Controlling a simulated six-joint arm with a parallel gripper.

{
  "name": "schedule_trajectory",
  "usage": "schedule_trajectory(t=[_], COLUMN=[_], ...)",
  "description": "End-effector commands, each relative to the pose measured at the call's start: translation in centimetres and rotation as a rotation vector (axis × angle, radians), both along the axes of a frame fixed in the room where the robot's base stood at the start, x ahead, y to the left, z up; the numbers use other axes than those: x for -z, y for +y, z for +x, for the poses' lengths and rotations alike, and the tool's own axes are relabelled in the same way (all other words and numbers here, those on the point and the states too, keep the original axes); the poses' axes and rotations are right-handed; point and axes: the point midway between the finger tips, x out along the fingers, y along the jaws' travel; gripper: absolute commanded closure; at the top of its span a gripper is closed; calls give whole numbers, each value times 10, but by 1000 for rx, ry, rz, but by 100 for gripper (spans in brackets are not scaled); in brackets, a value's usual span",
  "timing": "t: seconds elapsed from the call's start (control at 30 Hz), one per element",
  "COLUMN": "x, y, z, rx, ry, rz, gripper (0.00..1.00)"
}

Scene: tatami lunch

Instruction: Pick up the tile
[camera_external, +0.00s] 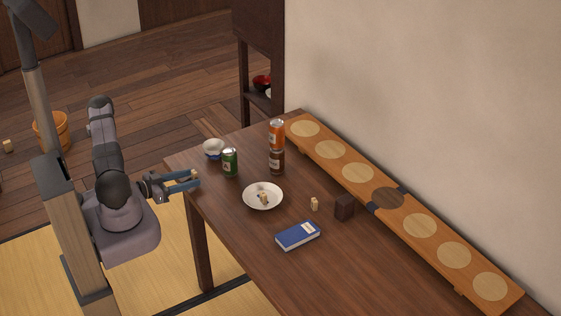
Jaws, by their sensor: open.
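My gripper (196,180) is open, its blue fingers pointing right over the table's left corner. A small pale piece (194,174) shows at the fingertips, partly hidden; I cannot tell whether it is a tile or whether the fingers touch it. A small cream tile (314,204) stands on the table right of the white plate. Another small cream piece (264,197) is on the white plate (250,204). Both lie well to the right of my gripper.
Near the gripper are a green can (230,163) and a bowl (213,147). A blue book (297,235), a dark block (344,206) and a long board (420,225) lie rightward. The front table is clear.

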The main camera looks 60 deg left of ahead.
Motion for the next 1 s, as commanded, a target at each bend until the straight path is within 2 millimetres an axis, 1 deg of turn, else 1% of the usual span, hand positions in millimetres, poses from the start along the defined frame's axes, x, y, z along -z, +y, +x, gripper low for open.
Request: schedule_trajectory(t=[0.2,0.47,0.57,0.8,1.0], x=[2,2,2,5,6], y=[0,1,1,5,5], z=[15,21,30,58,68], rx=[2,2,4,5,1], ry=[0,1,1,1,1], rz=[1,2,2,3,2], gripper=[58,58,58,58,58])
